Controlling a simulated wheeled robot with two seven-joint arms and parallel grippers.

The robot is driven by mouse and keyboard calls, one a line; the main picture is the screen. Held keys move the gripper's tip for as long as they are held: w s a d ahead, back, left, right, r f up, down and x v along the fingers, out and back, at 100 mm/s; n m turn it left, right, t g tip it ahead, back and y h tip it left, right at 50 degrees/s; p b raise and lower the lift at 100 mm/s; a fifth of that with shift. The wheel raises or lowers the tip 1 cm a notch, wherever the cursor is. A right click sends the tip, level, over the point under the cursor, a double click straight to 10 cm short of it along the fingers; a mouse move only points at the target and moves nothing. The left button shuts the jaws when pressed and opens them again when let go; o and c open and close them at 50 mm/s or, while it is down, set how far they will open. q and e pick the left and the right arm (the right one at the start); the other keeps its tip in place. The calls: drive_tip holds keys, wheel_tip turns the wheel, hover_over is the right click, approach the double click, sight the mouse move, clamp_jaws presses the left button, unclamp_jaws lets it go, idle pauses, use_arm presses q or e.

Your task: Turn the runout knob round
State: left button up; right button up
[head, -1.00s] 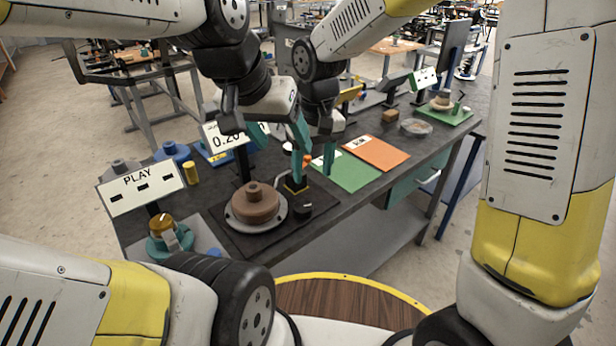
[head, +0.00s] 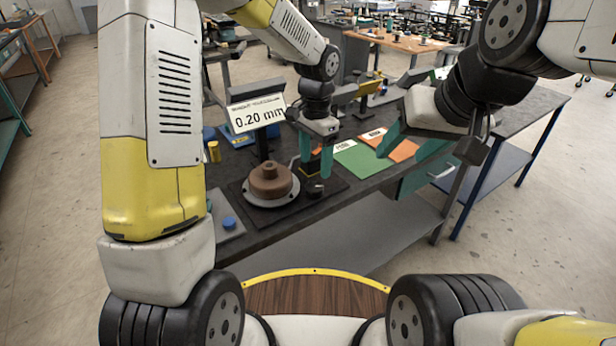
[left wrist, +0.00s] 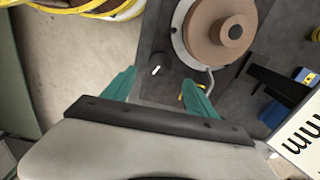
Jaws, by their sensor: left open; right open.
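The runout knob (head: 315,188) is a small dark round knob beside the brown stepped part (head: 270,181) on its round grey base. In the left wrist view the knob (left wrist: 158,69) shows a white pointer mark. My left gripper (head: 314,172) is open, its teal fingers pointing down above the knob. In the left wrist view the knob lies between and just past the open fingertips (left wrist: 159,80), apart from them. A display (head: 257,116) behind the brown part reads 0.20 mm. My right gripper (head: 412,142) is open and empty, to the right above the bench.
A green sheet (head: 357,161) and an orange sheet (head: 403,150) lie right of the knob. A yellow cylinder (head: 214,152) and a blue cap (head: 229,222) are at the left. A bent grey rod (left wrist: 209,78) runs close to one left finger.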

sight(315, 187)
use_arm(q)
wheel_tip(315, 187, down, 7)
drive_tip(key=shift+f, duration=0.2)
idle(0.3)
